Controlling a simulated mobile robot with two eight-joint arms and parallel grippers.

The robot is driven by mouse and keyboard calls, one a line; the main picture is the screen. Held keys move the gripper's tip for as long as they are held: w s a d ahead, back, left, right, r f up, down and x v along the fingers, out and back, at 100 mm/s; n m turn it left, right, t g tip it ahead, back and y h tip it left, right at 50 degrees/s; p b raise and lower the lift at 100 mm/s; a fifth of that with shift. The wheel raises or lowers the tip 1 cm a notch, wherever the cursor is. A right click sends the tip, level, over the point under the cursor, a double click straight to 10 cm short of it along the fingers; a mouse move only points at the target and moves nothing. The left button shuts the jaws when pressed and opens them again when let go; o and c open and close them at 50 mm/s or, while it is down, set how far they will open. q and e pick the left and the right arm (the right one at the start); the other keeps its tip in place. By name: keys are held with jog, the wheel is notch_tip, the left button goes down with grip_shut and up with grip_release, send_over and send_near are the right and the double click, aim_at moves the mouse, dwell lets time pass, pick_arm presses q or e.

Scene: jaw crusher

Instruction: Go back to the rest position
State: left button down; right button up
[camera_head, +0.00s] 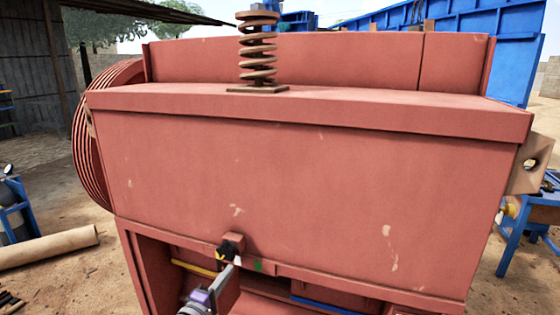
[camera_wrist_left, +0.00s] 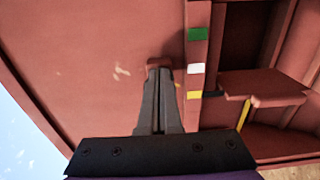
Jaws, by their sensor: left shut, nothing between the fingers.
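The red jaw crusher (camera_head: 300,190) fills the middle of the head view. My left gripper (camera_head: 231,246) comes up from the bottom, in front of its lower front edge. Its dark fingertips are at a small red block (camera_head: 236,239) on that edge. In the left wrist view, the two fingers of my left gripper (camera_wrist_left: 158,75) lie together, shut and empty. Their tips overlap the red block (camera_wrist_left: 158,62); I cannot tell whether they touch it. Green (camera_wrist_left: 197,34), white (camera_wrist_left: 196,68) and yellow marks sit beside it on a red strip. My right gripper is not in view.
A coil spring (camera_head: 258,50) stands on top of the crusher, and a ribbed wheel (camera_head: 88,140) is at its left. An open recess with a yellow bar (camera_head: 194,268) lies below the edge. A pipe (camera_head: 48,247) lies left; a blue stand (camera_head: 525,225) is at right.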

pick_arm(q)
jog(key=shift+v, duration=0.8)
jog(key=s+d+f+m+g, duration=0.3)
jog(key=s+m+g, duration=0.15)
jog(key=s, duration=0.35)
jog(key=s+d+f+m+g, duration=0.3)
jog(key=s+m, duration=0.2)
jog(key=s, duration=0.3)
jog(key=s+a+f+m+g+y, duration=0.2)
jog(key=s+a+f+y, duration=0.1)
jog(key=s, duration=0.4)
jog(key=s+a+f+m+g+y, duration=0.2)
jog(key=s+a+f+y, duration=0.1)
jog(key=s+a+f, duration=0.2)
jog(key=shift+s+a+f, duration=0.25)
jog(key=shift+s+a, duration=0.45)
jog(key=shift+s, duration=0.55)
jog(key=shift+m, duration=0.25)
